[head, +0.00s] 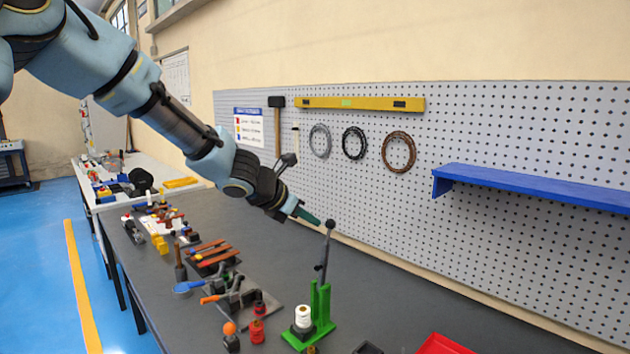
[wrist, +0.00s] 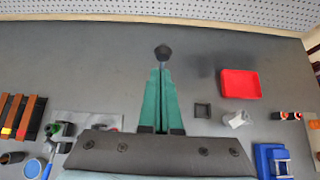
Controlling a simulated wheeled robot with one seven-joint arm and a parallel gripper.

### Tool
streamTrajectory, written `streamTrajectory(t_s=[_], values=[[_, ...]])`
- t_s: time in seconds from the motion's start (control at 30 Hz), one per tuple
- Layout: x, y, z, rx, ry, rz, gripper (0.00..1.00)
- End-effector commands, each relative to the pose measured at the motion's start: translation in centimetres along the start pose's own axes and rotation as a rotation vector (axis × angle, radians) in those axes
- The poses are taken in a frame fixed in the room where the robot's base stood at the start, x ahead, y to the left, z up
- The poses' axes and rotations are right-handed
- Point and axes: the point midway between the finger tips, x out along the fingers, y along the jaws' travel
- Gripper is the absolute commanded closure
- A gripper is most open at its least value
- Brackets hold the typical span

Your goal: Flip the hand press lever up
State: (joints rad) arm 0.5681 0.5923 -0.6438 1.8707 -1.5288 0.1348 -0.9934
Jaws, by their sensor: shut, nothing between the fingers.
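The hand press is a green stand (head: 321,305) on the dark bench, in the lower middle of the head view. Its dark lever (head: 325,255) rises from the top of the stand, nearly upright with a slight tilt, and ends in a black ball knob (head: 331,224). My gripper (head: 317,221) comes in from the upper left, its green fingers closed together and empty, with the tips close beside the knob. In the wrist view the knob (wrist: 163,52) shows just past the shut fingertips (wrist: 160,70); contact cannot be told. The fingers hide the press there.
Red tray (head: 443,345) and a small black tray (head: 368,348) lie to the right. Tools with orange and blue handles (head: 212,298) crowd the left. A pegboard (head: 520,130) with a blue shelf (head: 530,187) stands behind.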

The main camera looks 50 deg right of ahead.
Motion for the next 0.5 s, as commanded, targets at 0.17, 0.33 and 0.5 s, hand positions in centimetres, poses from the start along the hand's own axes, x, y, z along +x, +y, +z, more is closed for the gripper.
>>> streamTrajectory(t_s=[0.17,0.33,0.5], values=[[-0.3,0.1,0.8,0.002,0.0,0.003,1.0],[-0.7,0.1,1.8,0.004,0.004,0.004,1.0],[-1.2,0.1,3.6,0.008,0.003,0.005,1.0]])
